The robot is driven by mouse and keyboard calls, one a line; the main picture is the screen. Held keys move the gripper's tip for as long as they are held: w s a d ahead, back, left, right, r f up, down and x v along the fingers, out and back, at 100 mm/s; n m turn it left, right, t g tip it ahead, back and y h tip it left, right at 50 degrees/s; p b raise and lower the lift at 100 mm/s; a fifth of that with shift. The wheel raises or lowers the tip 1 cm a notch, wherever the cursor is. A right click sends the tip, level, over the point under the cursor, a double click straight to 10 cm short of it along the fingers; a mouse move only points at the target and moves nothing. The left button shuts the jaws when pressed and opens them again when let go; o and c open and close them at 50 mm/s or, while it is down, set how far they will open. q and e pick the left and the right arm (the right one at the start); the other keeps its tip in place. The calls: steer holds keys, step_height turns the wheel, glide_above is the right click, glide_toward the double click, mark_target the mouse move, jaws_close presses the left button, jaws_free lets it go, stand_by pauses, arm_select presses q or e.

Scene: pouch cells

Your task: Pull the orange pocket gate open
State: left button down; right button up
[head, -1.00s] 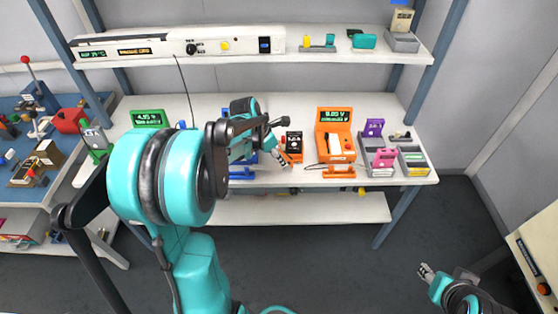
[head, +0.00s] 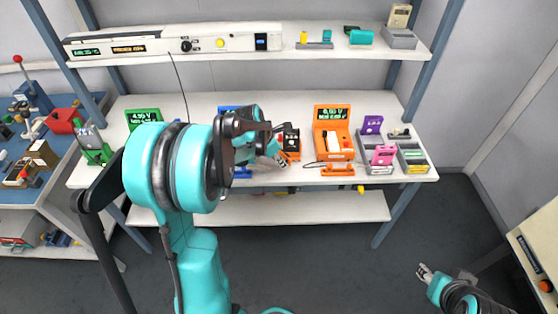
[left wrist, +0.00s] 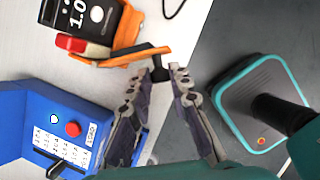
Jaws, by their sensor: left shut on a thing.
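The orange pocket gate (left wrist: 118,57) shows in the left wrist view as an orange bar with a dark tab (left wrist: 152,54) at its end. It lies in front of the orange holder (left wrist: 128,27) with a black unit marked 1.0. In the head view this orange holder (head: 291,145) stands on the bench, partly behind my arm. My left gripper (left wrist: 159,73) is shut on the dark tab, with a finger on each side; it also shows in the head view (head: 281,161). My right gripper (head: 424,271) hangs low at the right, away from the bench, its jaws too small to judge.
A blue box (left wrist: 50,130) with a red button stands close beside the left gripper. On the bench (head: 200,103), an orange tester (head: 333,125) stands right of the holder, then grey trays (head: 411,160). The bench front edge is near the gripper, with open floor beyond.

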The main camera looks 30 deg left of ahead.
arm_select(q)
steer(key=shift+s+a, duration=0.1)
steer(key=shift+a, duration=0.05)
steer(key=a+m, duration=0.1)
steer(key=s+a+m+h, duration=0.1)
steer(key=m, duration=0.1)
steer(key=shift+g+h, duration=0.3)
steer(key=shift+s+a+f+m+g+h+p, duration=0.1)
steer(key=shift+a+m+g+h, duration=0.15)
steer(key=shift+a+m, duration=0.4)
steer(key=shift+s+a+r+m+g+h+p, duration=0.1)
steer(key=shift+a+m+g+h+p, duration=0.2)
steer(key=shift+m, duration=0.6)
steer(key=shift+s+a+f+m+g+h+b, duration=0.1)
steer(key=shift+a+m+g+h, duration=0.05)
steer(key=shift+a+m, duration=0.5)
steer(key=shift+d, duration=0.1)
steer(key=c, duration=1.4)
jaws_free()
steer(key=shift+o, duration=0.2)
steer(key=v, duration=1.2)
